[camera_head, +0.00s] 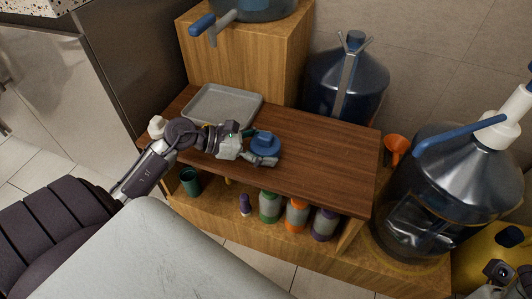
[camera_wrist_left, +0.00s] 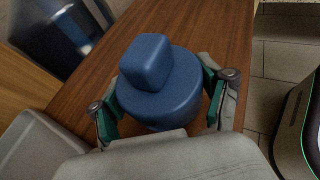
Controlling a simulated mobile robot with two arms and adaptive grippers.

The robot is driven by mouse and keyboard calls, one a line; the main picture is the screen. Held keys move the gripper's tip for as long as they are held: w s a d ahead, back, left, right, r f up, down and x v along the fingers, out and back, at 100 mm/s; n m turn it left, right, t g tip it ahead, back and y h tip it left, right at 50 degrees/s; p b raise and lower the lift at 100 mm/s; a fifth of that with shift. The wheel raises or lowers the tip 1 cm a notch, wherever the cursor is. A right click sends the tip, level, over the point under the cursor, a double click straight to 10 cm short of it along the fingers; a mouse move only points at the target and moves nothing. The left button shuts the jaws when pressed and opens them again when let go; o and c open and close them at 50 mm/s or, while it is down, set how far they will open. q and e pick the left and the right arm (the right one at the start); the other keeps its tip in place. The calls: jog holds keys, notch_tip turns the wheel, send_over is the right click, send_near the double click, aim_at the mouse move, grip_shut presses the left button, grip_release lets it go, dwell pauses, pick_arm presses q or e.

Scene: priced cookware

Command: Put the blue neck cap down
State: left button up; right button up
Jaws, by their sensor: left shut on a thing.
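The blue neck cap (camera_head: 265,142) is a round blue piece with a smaller block on top. It is upright over the brown wooden top (camera_head: 325,150). My left gripper (camera_head: 262,152) is shut on it, and the cap also shows in the left wrist view (camera_wrist_left: 160,85) between the two green-padded fingers (camera_wrist_left: 163,98). I cannot tell whether the cap's underside touches the wood. Part of my right arm (camera_head: 502,274) shows at the bottom right corner, and its fingers cannot be made out.
A grey tray (camera_head: 222,104) lies left of the cap, with a white item (camera_head: 156,127) at the left edge. Large blue bottles (camera_head: 345,82) (camera_head: 445,185) stand behind and right. Several small bottles (camera_head: 270,206) fill the lower shelf. The top's right half is clear.

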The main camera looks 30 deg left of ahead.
pick_arm(q)
jog(key=shift+f, duration=0.6)
jog(key=shift+f, duration=0.1)
jog(key=shift+f, duration=0.15)
jog(key=o, duration=1)
jog(key=shift+r, duration=0.2)
